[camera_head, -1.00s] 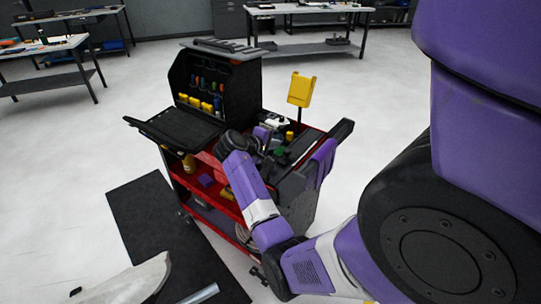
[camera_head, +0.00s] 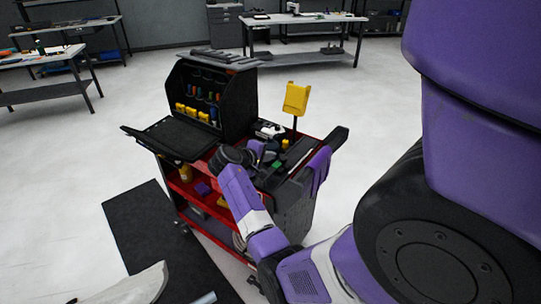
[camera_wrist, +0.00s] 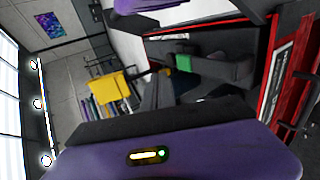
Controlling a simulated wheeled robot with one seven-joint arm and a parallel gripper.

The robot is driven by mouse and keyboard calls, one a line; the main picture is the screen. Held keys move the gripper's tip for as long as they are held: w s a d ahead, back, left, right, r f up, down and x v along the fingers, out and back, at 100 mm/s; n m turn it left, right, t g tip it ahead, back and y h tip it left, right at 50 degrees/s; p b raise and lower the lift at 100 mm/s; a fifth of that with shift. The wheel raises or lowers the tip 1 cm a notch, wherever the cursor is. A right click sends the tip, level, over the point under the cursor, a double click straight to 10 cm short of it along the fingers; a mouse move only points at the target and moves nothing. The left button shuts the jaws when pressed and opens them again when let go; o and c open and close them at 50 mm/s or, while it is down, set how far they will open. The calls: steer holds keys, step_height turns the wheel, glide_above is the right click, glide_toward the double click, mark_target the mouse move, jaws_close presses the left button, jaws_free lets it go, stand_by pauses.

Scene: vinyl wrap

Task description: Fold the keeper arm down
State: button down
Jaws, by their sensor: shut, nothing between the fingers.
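A dark device with a green block (camera_wrist: 183,63) lies on the cart top in the wrist view. A black bar-like part extends beside the block; I cannot tell for sure whether it is the keeper arm or how it is tilted. The green block shows small in the head view (camera_head: 275,165), close to my gripper (camera_head: 257,150). My gripper is shut and empty above the cart's top tray. Its purple housing fills the bottom of the wrist view. The fingertips are not clear, and I cannot tell whether they touch the device.
The red cart (camera_head: 222,212) has an open black tool case (camera_head: 213,92) at its back left. A yellow holder (camera_head: 297,98) stands on a post behind the tray. A purple cloth (camera_head: 318,170) hangs at the right. A dark mat (camera_head: 130,220) lies on otherwise open floor.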

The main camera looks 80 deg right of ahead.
mark_target(270, 172)
steer(key=shift+r, duration=0.1)
steer(key=shift+r+p, duration=0.3)
steer(key=shift+p, duration=0.1)
step_height(270, 172, up, 13)
steer(key=p, duration=0.1)
stand_by(0.7)
